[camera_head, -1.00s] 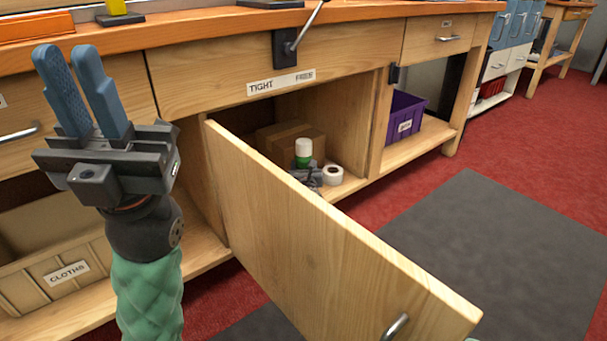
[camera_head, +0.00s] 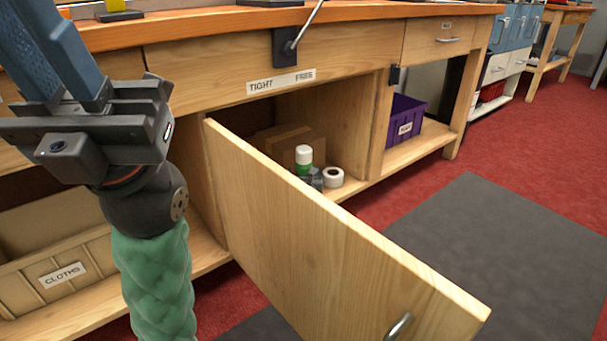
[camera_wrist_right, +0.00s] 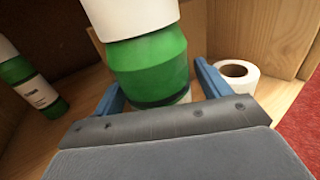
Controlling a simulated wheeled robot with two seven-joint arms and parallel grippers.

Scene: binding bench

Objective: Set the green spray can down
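The green spray can (camera_head: 304,160), with a white cap, is upright inside the open cabinet. In the right wrist view the can (camera_wrist_right: 150,68) is large and sits between the two blue fingers of my right gripper (camera_wrist_right: 160,85), which looks shut on its lower part. The can's base is hidden, so contact with the shelf cannot be told. In the head view only a little of the right gripper (camera_head: 314,179) shows behind the door. My left gripper (camera_head: 45,45) is open and empty at upper left, its fingertips cut off by the picture edge.
The open cabinet door (camera_head: 330,250) juts forward. A white tape roll (camera_wrist_right: 236,76) stands right of the can. Another green can with a white label (camera_wrist_right: 33,85) is at left. A cardboard box (camera_head: 285,140) is behind. A purple bin (camera_head: 405,118) is in the neighbouring bay.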

